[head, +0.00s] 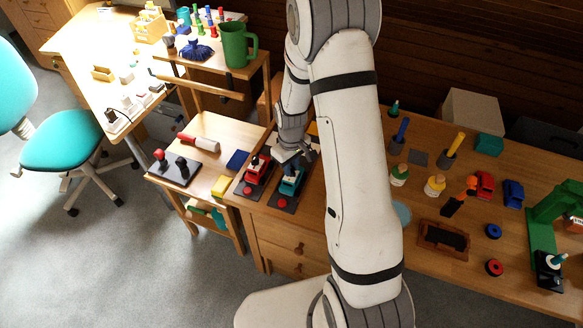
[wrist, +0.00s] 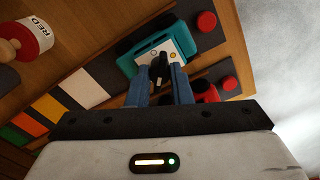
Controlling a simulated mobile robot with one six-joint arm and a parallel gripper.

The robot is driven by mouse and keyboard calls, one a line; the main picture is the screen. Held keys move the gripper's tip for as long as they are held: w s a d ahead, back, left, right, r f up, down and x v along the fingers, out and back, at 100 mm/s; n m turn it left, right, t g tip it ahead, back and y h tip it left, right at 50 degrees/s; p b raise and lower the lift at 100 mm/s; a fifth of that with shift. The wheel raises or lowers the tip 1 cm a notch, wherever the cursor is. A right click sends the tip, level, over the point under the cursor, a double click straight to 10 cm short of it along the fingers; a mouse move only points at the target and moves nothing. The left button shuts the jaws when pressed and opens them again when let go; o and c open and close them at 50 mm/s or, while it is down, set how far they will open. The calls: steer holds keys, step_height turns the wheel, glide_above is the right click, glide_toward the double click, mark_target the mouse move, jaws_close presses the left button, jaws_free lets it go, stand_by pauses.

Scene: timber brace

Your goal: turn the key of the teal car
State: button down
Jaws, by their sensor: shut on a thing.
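The teal car (head: 289,186) sits on a dark base plate on the wooden bench, beside the red car (head: 256,172). In the wrist view the teal car (wrist: 184,41) shows at the top, with a pale panel carrying a black key (wrist: 157,66). My gripper (head: 297,163) is over the teal car. In the wrist view my gripper (wrist: 160,76) has its two blue fingers on either side of the black key, shut on it. The lower part of the key is partly hidden by the fingers.
A red button (wrist: 206,21) stands on the plate by the teal car. The red car (wrist: 205,92) is close by the fingers. A yellow block (head: 222,186) lies to the left, a wooden tray (head: 428,250) to the right. My arm hides part of the bench.

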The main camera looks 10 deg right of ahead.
steer(key=m+b, duration=0.3)
steer(key=m, duration=0.2)
steer(key=shift+f, duration=0.1)
steer(key=shift+m+b, duration=1.1)
steer(key=shift+m, duration=1.3)
steer(key=c, duration=1.3)
jaws_free()
steer(key=shift+r, duration=0.25)
step_height(320, 180, up, 7)
steer(key=shift+r, duration=0.3)
